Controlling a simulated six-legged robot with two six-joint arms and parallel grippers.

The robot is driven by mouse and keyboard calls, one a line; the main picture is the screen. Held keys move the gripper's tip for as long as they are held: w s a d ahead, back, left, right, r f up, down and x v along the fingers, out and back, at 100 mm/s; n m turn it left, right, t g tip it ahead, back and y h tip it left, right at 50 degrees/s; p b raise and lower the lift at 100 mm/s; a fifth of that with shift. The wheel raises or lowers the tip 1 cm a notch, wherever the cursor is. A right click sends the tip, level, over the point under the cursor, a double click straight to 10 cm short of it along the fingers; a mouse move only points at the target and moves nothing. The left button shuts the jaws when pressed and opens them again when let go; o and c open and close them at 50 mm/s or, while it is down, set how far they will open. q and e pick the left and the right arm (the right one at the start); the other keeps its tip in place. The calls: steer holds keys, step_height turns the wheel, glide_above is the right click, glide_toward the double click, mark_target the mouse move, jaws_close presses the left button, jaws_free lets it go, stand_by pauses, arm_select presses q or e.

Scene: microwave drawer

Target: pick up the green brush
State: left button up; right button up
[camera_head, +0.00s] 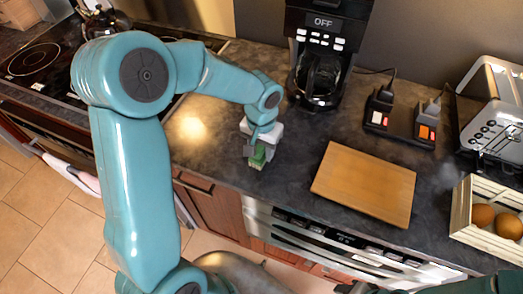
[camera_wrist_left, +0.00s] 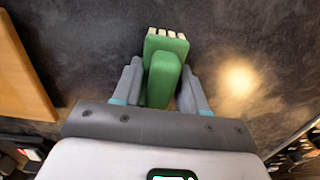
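The green brush (camera_head: 258,157) is at the dark counter near its front edge, left of the wooden board. My left gripper (camera_head: 257,147) is right over it, pointing down. In the left wrist view the brush (camera_wrist_left: 164,75) sits between the two grey fingers (camera_wrist_left: 161,85), which press close on both its sides. Its pale bristles show at the far end. The fingers look shut on it. I cannot tell whether the brush still touches the counter. My right gripper is not in view.
A wooden board (camera_head: 364,184) lies to the right. Behind it stand a coffee maker (camera_head: 322,50) and a power strip (camera_head: 400,122). A toaster (camera_head: 495,125) and a wooden crate (camera_head: 462,210) are at the far right, a stove (camera_head: 38,62) at the left. The counter around the brush is clear.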

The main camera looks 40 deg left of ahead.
arm_select(q)
steer(key=shift+s, duration=0.15)
steer(key=shift+r, duration=0.15)
steer(key=shift+r, duration=0.2)
step_height(320, 180, up, 19)
steer(key=shift+r, duration=0.2)
